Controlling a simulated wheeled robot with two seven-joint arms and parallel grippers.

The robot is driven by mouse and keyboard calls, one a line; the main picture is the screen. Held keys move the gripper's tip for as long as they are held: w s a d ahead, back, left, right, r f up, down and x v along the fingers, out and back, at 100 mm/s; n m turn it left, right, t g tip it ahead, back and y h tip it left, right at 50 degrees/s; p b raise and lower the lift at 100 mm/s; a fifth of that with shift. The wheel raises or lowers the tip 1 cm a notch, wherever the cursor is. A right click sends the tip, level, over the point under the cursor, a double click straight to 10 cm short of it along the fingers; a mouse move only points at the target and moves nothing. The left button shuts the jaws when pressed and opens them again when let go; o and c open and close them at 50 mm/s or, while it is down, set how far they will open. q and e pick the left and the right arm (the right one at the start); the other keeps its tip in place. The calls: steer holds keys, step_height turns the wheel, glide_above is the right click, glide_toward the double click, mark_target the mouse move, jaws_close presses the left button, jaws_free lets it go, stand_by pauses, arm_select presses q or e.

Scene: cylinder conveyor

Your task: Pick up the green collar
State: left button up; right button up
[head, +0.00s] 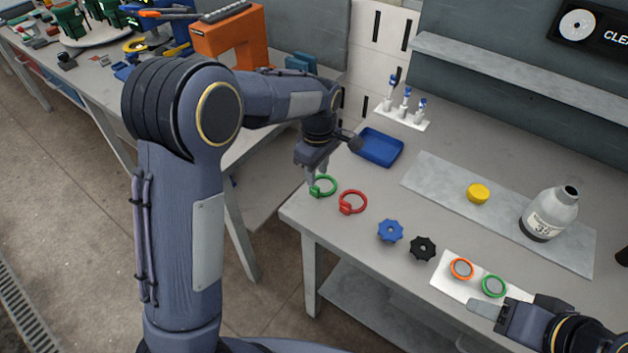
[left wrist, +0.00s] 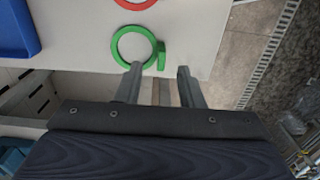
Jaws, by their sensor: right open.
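The green collar (head: 316,193) is a ring with a small tab, lying flat at the table's left corner. It also shows in the left wrist view (left wrist: 116,48), with its tab (left wrist: 161,55) at the ring's right side. My left gripper (head: 317,177) is over the collar. In the left wrist view its two fingers (left wrist: 158,78) are apart, with the tab lined up between their tips and nothing gripped. Whether the fingertips touch the collar I cannot tell. My right gripper (head: 488,308) is open at the lower right, by the white plate, far from the collar.
A red collar (head: 345,209) lies just right of the green one. Blue (head: 390,231) and black (head: 423,248) knobs, a white plate (head: 448,286) with orange and green rings, a blue tray (head: 377,148), a yellow cap (head: 478,194) and a bottle (head: 548,214) share the table.

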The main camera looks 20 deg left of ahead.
mark_target(315, 188)
arm_select(q)
steer(key=shift+s+f, duration=0.1)
steer(key=shift+f, duration=0.45)
step_height(315, 188, down, 4)
steer(key=shift+a+f+p, duration=0.15)
steer(key=shift+f+p, duration=0.1)
steer(key=shift+p, duration=0.5)
steer(key=shift+f, duration=0.35)
steer(key=shift+c, duration=0.4)
jaws_close()
